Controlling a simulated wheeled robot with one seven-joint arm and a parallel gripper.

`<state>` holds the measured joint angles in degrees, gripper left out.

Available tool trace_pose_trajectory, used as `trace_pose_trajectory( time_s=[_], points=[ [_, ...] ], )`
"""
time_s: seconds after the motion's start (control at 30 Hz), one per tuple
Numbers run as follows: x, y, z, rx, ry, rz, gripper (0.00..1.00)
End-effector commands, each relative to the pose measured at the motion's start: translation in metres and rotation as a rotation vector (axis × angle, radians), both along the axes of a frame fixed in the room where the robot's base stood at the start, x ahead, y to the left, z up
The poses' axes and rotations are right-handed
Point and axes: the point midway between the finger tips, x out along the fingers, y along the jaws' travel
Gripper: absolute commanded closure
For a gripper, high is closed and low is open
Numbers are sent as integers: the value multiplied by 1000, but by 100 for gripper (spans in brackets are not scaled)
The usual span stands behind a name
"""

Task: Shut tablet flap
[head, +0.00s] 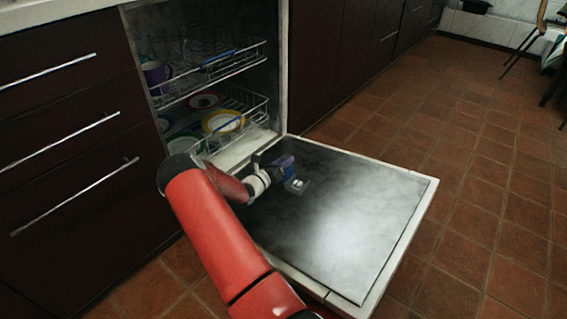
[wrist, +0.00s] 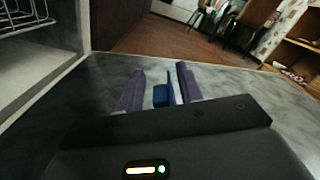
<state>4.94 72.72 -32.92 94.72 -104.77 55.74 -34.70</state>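The dishwasher door (head: 350,215) lies open and level, its dark metal inner face up. In the wrist view, a small blue part (wrist: 160,95) with a thin upright blue plate (wrist: 171,82) shows on or just above the door face; it looks like the tablet compartment and its raised flap. My gripper (wrist: 160,72) has its two purple fingers apart, one on each side of the blue part, with a gap visible. In the head view my gripper (head: 290,170) is low over the door near its hinge side. Whether a finger touches the flap cannot be told.
The dishwasher's upper rack (head: 215,65) holds a purple mug (head: 157,76); the lower rack (head: 250,105) holds several plates, including a yellow-rimmed one (head: 223,121). Drawers (head: 70,130) flank the left. Tiled floor (head: 480,190) is open to the right.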

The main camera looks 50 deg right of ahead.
Motion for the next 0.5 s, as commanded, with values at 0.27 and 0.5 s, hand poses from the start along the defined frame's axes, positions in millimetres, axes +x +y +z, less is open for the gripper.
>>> trace_pose_trajectory(
  time_s=[0.27,0.5],
  points=[
    [0,-2,0,0,0,0,65],
    [0,-2,0,0,-1,0,96]
  ],
)
